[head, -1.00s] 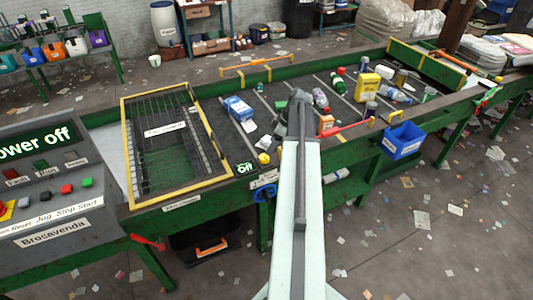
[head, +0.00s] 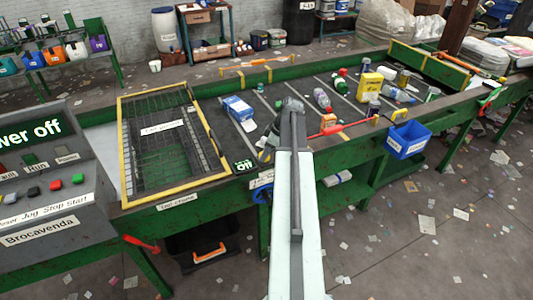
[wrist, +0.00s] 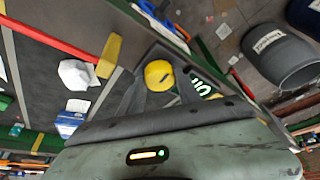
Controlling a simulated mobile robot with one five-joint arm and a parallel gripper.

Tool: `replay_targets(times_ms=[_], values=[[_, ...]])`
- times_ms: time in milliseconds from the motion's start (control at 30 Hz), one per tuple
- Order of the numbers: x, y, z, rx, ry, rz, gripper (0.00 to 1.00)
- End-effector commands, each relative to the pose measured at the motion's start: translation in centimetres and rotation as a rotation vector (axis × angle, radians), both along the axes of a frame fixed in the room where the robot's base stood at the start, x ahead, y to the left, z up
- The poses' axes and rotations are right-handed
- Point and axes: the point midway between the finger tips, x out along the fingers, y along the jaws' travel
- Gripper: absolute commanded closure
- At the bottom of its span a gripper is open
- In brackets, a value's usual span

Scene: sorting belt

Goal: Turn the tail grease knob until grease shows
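A round yellow knob (wrist: 158,75) with a dark mark shows in the wrist view, beside the lit green "off" display (wrist: 203,88). My gripper (wrist: 158,84) has its dark fingers apart, one on each side of the yellow knob; I cannot tell whether they touch it. In the head view my gripper (head: 266,150) hangs over the near belt edge, by the "off" display (head: 244,164), and hides the knob. A blue handwheel (head: 262,190) sits on the frame below, partly behind my arm. No grease is clearly visible, and the small labels are unreadable.
The belt (head: 300,90) carries a blue-and-white box (head: 238,107), bottles and cans. A yellow-edged mesh guard (head: 122,150) stands left of my gripper. A red bar (head: 345,127) and blue bin (head: 407,139) are to the right. The control panel reads "power off" (head: 30,134).

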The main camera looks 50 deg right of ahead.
Motion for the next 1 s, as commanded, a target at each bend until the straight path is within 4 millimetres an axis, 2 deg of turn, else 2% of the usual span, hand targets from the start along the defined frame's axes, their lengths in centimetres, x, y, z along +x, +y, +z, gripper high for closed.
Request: replay_targets(times_ms=[33,67,100,467,1000], values=[[-0.03,0.03,0.00,0.001,0.000,0.000,0.91],[-0.03,0.03,0.00,0.001,0.000,0.000,0.99],[-0.07,-0.52,0.00,0.001,0.001,-0.003,1.00],[-0.20,0.09,-0.04,-0.001,0.002,-0.079,1.00],[-0.30,0.43,-0.06,0.001,0.002,-0.523,1.00]])
